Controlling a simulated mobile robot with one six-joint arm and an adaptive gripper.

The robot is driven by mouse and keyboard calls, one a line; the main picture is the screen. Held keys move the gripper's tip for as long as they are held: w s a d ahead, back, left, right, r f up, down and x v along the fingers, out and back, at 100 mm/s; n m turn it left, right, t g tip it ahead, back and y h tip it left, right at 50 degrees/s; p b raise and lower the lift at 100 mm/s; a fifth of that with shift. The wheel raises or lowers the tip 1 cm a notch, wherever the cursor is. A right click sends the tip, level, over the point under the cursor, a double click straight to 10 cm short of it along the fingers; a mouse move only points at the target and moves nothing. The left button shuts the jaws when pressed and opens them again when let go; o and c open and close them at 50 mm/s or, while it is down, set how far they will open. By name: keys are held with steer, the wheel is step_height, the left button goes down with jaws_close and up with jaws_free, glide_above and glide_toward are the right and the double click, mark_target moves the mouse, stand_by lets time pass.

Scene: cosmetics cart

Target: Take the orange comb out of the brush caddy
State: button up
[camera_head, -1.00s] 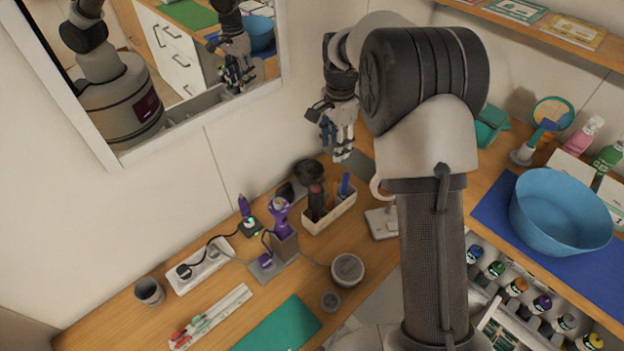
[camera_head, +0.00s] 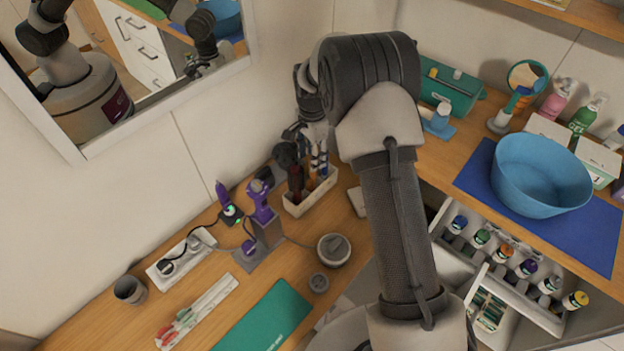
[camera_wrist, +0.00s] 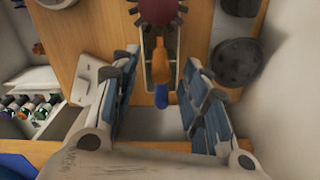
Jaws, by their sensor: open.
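The brush caddy (camera_head: 311,202) is a narrow light box standing on the counter by the wall. In the wrist view the orange comb (camera_wrist: 160,62) stands in the caddy, seen from above, between a dark red round brush (camera_wrist: 155,11) and a blue handle (camera_wrist: 161,97). My gripper (camera_wrist: 159,72) is open and empty, with one finger on each side of the caddy and the comb between them in the picture. I cannot tell the fingers' height over the comb. In the head view my gripper (camera_head: 312,134) is just above the caddy and partly hidden by my arm.
A black round-headed item (camera_wrist: 237,62) stands close to the right finger. A purple tool on a stand (camera_head: 262,205) is left of the caddy, with a cable. A round tin (camera_head: 333,249) is in front. A blue bowl (camera_head: 540,180) stands at the right.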

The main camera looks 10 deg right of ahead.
steer(key=b, duration=0.1)
glide_above(311, 178)
steer(key=f, duration=0.4)
steer(key=shift+w+d+f, duration=0.25)
steer(key=shift+w+d, duration=0.05)
steer(key=shift+w, duration=0.1)
steer(key=shift+r, duration=0.1)
jaws_close()
